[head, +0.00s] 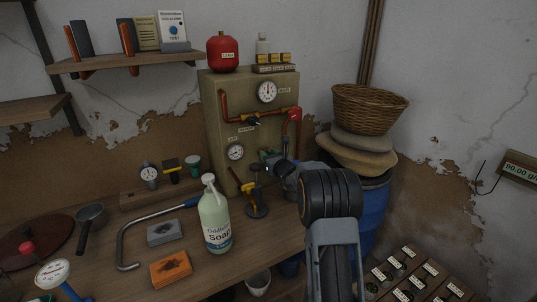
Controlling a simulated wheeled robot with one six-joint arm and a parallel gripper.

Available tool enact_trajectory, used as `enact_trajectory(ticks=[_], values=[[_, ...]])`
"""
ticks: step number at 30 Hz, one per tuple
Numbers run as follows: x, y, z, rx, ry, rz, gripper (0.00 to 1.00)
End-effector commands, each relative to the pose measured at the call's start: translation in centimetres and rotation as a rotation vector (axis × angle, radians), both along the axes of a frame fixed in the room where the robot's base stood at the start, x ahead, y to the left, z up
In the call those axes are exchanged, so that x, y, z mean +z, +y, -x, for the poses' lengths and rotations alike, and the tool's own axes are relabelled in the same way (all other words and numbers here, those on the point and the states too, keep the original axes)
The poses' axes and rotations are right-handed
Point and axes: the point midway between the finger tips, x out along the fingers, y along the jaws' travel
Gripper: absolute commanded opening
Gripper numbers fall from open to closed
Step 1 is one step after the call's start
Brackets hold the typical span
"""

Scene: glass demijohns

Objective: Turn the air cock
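A tan panel box (243,88) stands at the back of the bench, with a red pipe (272,113) and two round gauges on its front. A small valve with a dark handle (253,121) sits on the upper pipe. Lower down, a small green fitting (266,155) shows close to my gripper, partly hidden. I cannot read which one is labelled as the air cock. My gripper (271,168) is in front of the panel's lower right, its fingers small and dark. I cannot tell whether it touches the fitting or whether it is open.
A soap bottle (215,218) and a black and yellow stand tool (256,198) stand left of my arm. A curved metal tool (150,226), grey block (164,233) and orange block (171,269) lie on the bench. A blue barrel (371,205) with a basket (369,108) above stands right.

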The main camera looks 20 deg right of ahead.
Motion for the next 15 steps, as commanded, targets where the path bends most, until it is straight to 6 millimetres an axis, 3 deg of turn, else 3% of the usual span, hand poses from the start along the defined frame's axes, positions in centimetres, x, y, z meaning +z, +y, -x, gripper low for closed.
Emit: enact_trajectory(ticks=[12, 15], values=[[0.00, 0.06, -0.54, 0.000, 0.000, 0.000, 0.37], [-0.01, 0.05, -0.53, 0.000, 0.000, 0.000, 0.28]])
